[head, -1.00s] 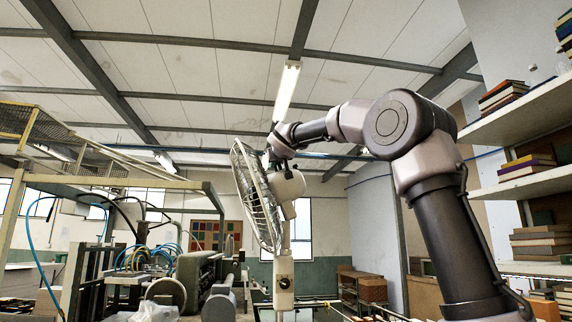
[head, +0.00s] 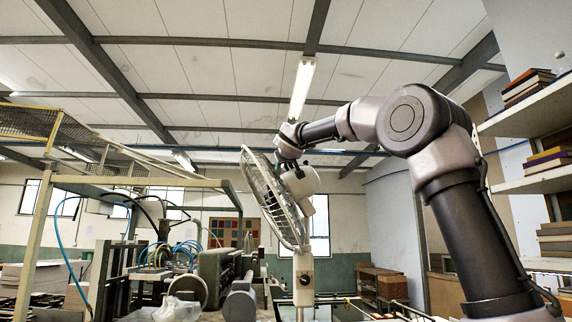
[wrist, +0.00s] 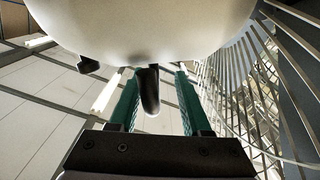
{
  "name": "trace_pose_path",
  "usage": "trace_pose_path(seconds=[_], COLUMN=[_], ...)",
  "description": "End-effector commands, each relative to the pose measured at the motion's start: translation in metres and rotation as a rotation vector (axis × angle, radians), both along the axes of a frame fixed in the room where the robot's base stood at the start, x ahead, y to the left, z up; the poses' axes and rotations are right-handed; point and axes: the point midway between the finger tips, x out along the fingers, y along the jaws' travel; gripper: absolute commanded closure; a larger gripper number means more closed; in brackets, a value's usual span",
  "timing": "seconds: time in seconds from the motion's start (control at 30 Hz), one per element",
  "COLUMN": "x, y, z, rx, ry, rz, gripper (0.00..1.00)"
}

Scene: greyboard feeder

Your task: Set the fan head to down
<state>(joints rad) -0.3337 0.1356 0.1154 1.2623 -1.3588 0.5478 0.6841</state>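The fan stands upright on a pale post (head: 303,275) in the middle of the head view. Its round wire grille (head: 272,200) faces left and is tilted downward, its top leaning left. The white motor housing (head: 303,181) is behind the grille on the right and fills the top of the wrist view (wrist: 150,25). My gripper (head: 288,165) is at the top of the housing, just behind the grille. In the wrist view its green fingers (wrist: 157,95) are apart, one on each side of a black knob (wrist: 149,92), with gaps visible. The fingertips are partly hidden by the housing.
The grille is close on the right of the fingers in the wrist view. A machine with hoses (head: 180,255) stands left of the fan under a yellow-railed frame (head: 45,125). Shelves with books (head: 540,130) are at the right. The space above the fan is clear.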

Motion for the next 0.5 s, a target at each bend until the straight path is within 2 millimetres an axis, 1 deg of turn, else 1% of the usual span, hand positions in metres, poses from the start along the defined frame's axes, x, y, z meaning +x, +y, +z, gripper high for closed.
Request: trace_pose_path(seconds=[0.2,0.3,0.37,0.47,0.5], x=[-0.001,-0.004,-0.010,-0.027,-0.036], y=[-0.002,-0.002,-0.002,-0.002,-0.002], z=[0.002,0.003,0.003,0.004,0.004], rx=[0.000,0.000,0.001,-0.001,0.000], ry=[-0.004,-0.004,-0.005,-0.005,-0.005], rz=[-0.002,-0.002,-0.001,0.000,0.000], gripper=[0.53,0.53,0.53,0.53,0.53])
